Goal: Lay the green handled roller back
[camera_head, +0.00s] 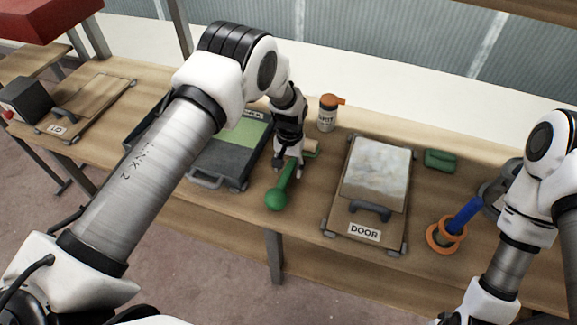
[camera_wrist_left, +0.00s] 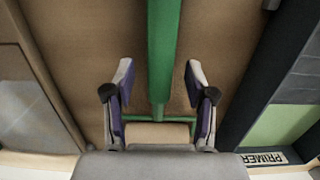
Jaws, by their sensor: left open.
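The green handled roller lies on the wooden bench, its green handle (camera_head: 278,197) towards the front edge and its tan roller sleeve (camera_head: 311,146) behind. My left gripper (camera_head: 287,168) is above it, pointing down. In the left wrist view the open fingers (camera_wrist_left: 158,85) stand on either side of the green handle (camera_wrist_left: 163,45), with gaps on both sides. The pale sleeve (camera_wrist_left: 157,134) shows near the palm. My right arm is at the right, but its gripper cannot be made out.
A dark tray with a green panel (camera_head: 242,132) lies left of the roller, and a board marked DOOR (camera_head: 381,217) lies right. A white bottle with an orange top (camera_head: 327,117) stands behind. Farther right are a green block (camera_head: 439,160) and a blue-handled orange ring (camera_head: 446,234).

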